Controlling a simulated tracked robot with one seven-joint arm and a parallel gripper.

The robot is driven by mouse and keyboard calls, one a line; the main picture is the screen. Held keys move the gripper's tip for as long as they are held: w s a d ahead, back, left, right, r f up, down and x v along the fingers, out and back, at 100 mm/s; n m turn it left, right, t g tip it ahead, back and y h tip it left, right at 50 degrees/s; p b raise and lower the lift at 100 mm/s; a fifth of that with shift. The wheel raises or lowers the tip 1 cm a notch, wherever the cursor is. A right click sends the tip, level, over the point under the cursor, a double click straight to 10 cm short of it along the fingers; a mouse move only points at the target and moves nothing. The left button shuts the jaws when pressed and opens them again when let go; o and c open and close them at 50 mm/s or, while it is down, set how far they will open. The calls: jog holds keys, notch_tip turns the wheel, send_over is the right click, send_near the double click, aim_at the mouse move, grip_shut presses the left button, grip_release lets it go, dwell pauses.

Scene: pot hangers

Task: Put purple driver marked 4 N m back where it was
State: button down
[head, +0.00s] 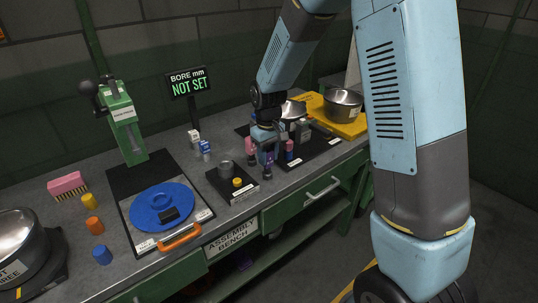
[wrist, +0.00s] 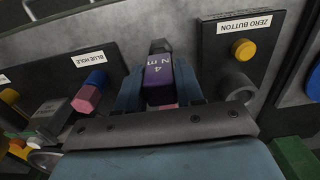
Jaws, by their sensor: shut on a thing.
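The purple driver (wrist: 158,82) marked 4 N m is between my gripper's blue fingers (wrist: 158,92) in the wrist view, with a grey tip showing beyond it. In the head view my gripper (head: 267,150) is shut on the purple driver (head: 268,160), over the bench between the zero-button plate and the dark mat. Whether the driver's lower end touches the bench cannot be told.
The zero-button plate (head: 242,196), with a yellow button (head: 237,182) and grey cylinder (head: 225,168), is just left. The dark mat (head: 322,148) at right carries several pieces.

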jog(key=c, duration=0.7)
grip_release()
jog(key=shift+f, duration=0.1)
notch_tip(320, 180, up, 12)
jog(key=shift+r, duration=0.2)
jog(key=s+d+r+m+t, duration=0.3)
jog(key=s+d+r, duration=0.8)
jog(key=s+d+r+m+t, duration=0.1)
jog(key=s+d+m, duration=0.1)
jog(key=s, duration=0.5)
jog(key=s+d+r+m+t, duration=0.1)
jog(key=s+d, duration=0.4)
jog(key=s, duration=0.2)
jog(key=shift+s+d+r+m+t, duration=0.15)
jog(key=shift+d+m+t, duration=0.15)
jog(key=shift+m, duration=0.1)
